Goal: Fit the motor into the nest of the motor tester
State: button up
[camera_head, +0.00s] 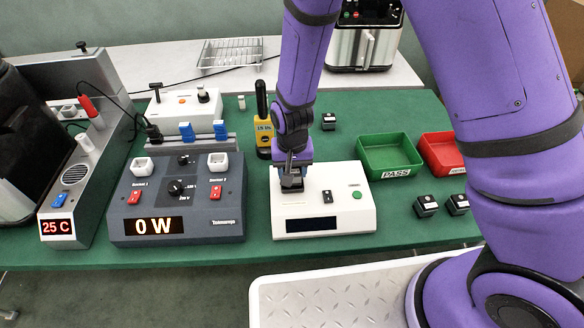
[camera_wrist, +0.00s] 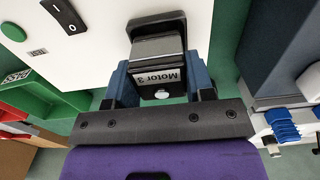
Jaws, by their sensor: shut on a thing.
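The motor (camera_wrist: 158,76) is a dark block with a label reading "Motor 3". My gripper (camera_wrist: 160,82) is shut on it, with one blue finger on each side. The motor tester (camera_head: 350,215) is a white box with a dark display, a black rocker switch and a green button; its top also shows in the wrist view (camera_wrist: 85,65). The nest (camera_wrist: 150,19) is a dark frame on the tester's top, partly behind the motor. In the head view my gripper (camera_head: 291,178) is over the tester's left part. I cannot tell whether the motor is seated or just above the nest.
A green PASS bin (camera_head: 390,170) and a red bin (camera_head: 442,152) stand right of the tester. Two dark blocks (camera_head: 427,205) (camera_head: 458,204) lie in front of them. A grey power unit (camera_head: 180,205) stands at left. A yellow-black tool (camera_head: 264,135) stands behind the tester.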

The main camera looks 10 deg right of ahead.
jog(key=shift+f, duration=0.75)
dwell(0.3)
jog(key=o, duration=1.2)
jog(key=shift+r, duration=0.1)
jog(key=shift+r, duration=2.9)
jog(key=shift+r, duration=0.1)
